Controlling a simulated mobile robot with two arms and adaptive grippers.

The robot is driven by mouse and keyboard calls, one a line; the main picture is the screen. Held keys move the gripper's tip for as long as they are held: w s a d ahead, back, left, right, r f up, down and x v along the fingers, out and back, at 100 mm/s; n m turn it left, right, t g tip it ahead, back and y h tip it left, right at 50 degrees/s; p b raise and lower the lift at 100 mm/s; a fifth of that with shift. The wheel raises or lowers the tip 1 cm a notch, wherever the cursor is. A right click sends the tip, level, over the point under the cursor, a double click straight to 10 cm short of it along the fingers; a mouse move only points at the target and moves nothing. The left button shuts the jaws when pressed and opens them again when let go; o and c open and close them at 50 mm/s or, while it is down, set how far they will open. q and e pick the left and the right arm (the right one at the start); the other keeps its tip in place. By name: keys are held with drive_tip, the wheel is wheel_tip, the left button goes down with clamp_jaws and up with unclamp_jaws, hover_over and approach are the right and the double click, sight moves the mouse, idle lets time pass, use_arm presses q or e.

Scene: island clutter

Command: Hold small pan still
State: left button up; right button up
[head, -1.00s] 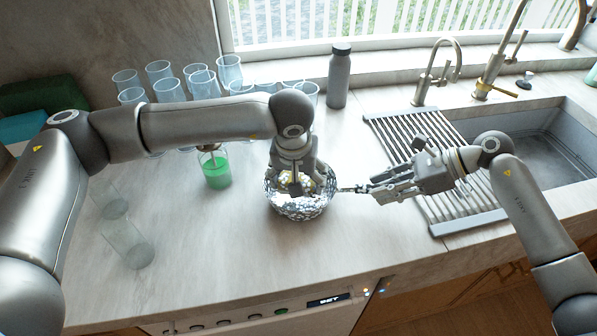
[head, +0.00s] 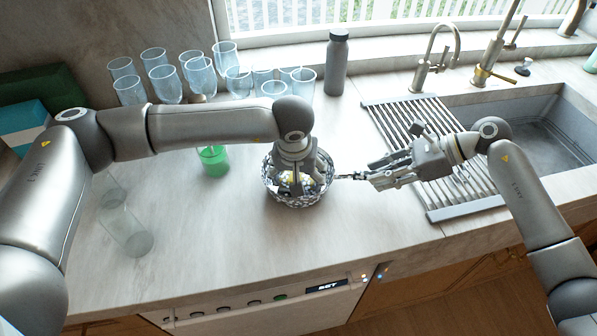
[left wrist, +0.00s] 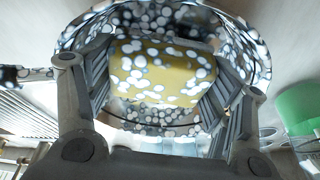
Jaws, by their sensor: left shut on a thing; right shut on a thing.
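The small pan (head: 272,193) is round and covered in white and dark spots, sitting on or just above the counter in the head view. Its thin handle points right. My right gripper (head: 371,178) is shut on the handle end, beside the drying rack. My left gripper (head: 297,183) reaches down into the pan from above. In the left wrist view its fingers are shut on a yellow, white-spotted block (left wrist: 160,72), which looks like a sponge, inside the pan (left wrist: 258,50). The wrist and fingers hide much of the pan's inside.
Several clear glasses (head: 168,84) stand behind my left arm, with a dark bottle (head: 337,65) to their right. A green cup (head: 214,161) is left of the pan. A ridged rack (head: 455,190) lies by the sink (head: 545,150).

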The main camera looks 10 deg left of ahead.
use_arm(q)
drive_tip(key=shift+f, duration=0.6)
idle(0.7)
drive_tip(key=shift+w, duration=0.15)
drive_tip(key=shift+w, duration=1.15)
drive_tip(key=shift+r, duration=0.1)
drive_tip(key=shift+s, duration=0.15)
drive_tip(key=shift+s+a, duration=0.15)
drive_tip(key=shift+s, duration=1)
drive_tip(key=shift+w, duration=0.1)
